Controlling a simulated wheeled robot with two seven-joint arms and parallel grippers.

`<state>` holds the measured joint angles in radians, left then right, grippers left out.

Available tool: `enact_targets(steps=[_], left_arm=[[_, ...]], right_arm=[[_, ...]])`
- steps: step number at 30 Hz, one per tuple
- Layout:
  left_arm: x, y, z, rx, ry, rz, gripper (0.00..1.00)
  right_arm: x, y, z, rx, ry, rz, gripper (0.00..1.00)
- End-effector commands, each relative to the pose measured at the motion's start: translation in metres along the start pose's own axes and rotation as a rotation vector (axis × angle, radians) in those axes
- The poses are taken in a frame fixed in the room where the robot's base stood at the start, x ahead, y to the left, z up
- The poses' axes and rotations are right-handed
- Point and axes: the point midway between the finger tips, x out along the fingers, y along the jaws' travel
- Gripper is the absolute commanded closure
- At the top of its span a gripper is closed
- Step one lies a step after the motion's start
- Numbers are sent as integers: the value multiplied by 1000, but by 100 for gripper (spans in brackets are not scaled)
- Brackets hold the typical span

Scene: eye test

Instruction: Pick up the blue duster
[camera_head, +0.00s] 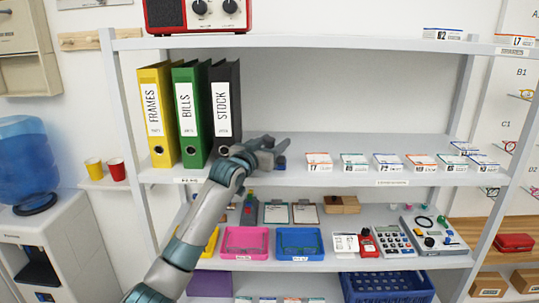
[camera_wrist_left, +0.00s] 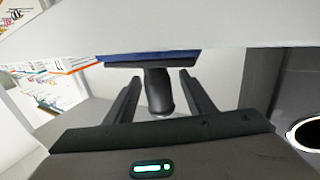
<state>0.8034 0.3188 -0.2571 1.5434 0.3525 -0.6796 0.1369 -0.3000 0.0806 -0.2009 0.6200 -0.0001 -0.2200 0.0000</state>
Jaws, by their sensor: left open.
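The blue duster shows in the left wrist view as a blue strip (camera_wrist_left: 150,56) with a dark handle (camera_wrist_left: 158,92). In the head view, a small dark blue part (camera_head: 281,161) of it shows on the middle shelf, right of the black binder; my gripper hides most of it. My left gripper (camera_head: 272,147) is at the duster. In the left wrist view, its two open fingers (camera_wrist_left: 160,78) stand on either side of the dark handle, with a gap on each side. My right gripper is in neither view.
Yellow (camera_head: 158,115), green (camera_head: 192,114) and black (camera_head: 225,106) binders stand close left of the gripper. Several small cards (camera_head: 354,162) stand further right on the middle shelf (camera_head: 330,179). Pink (camera_head: 245,256) and blue (camera_head: 300,258) trays lie below. The shelf behind is clear.

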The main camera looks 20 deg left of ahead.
Motion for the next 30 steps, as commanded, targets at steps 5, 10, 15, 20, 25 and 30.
enact_targets(steps=[5,10,15,20,25,30], left_arm=[[12,1,-1,1,0,1,51],[13,1,0,1,0,1,51],[13,0,0,1,0,1,51],[13,0,0,1,0,1,51],[13,0,0,1,0,0,89],[13,0,0,1,1,0,96]], right_arm=[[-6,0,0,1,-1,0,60],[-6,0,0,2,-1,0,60],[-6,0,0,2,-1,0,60],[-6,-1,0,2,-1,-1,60],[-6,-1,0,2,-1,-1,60],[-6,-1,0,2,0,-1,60]])
